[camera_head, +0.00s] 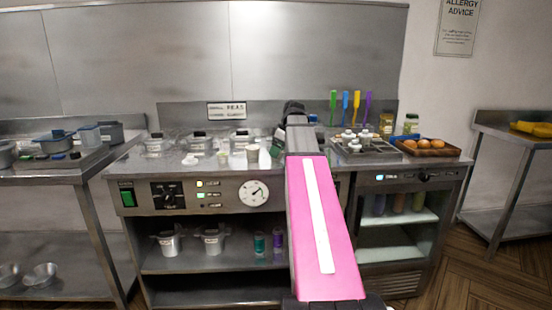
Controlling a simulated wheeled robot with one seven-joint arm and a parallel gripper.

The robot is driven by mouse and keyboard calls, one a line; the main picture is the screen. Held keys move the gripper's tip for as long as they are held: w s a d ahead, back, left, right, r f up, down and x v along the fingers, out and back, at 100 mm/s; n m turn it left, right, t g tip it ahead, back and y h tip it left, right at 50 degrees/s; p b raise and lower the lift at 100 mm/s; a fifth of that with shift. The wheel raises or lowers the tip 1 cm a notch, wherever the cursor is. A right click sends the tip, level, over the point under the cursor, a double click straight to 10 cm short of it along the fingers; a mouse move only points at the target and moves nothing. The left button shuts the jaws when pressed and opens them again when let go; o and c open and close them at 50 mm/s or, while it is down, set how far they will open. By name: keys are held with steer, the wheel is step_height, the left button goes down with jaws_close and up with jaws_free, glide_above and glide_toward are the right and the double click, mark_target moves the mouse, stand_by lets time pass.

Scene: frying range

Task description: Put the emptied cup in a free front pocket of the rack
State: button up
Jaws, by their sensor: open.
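The rack (371,155) is a grey metal frame on the right part of the counter, with several small white cups (349,136) in it. Its pockets are too small to tell apart, and my arm covers the area just left of it. A small white upright piece (264,158) stands on the range top left of my arm; I cannot tell whether it is the emptied cup. My gripper (278,143) is mostly hidden behind my pink arm; only a dark part shows at its left, over the counter. I see nothing held in it.
Several lidded pans (199,142) stand on the range top. Coloured upright handles (345,102) rise behind the rack. A brown tray (428,148) of round orange-brown food and jars (411,124) stand at the right. A side table (50,175) with containers is at the left.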

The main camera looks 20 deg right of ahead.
steer(key=shift+x, duration=0.75)
steer(key=c, duration=1)
steer(key=shift+r, duration=0.1)
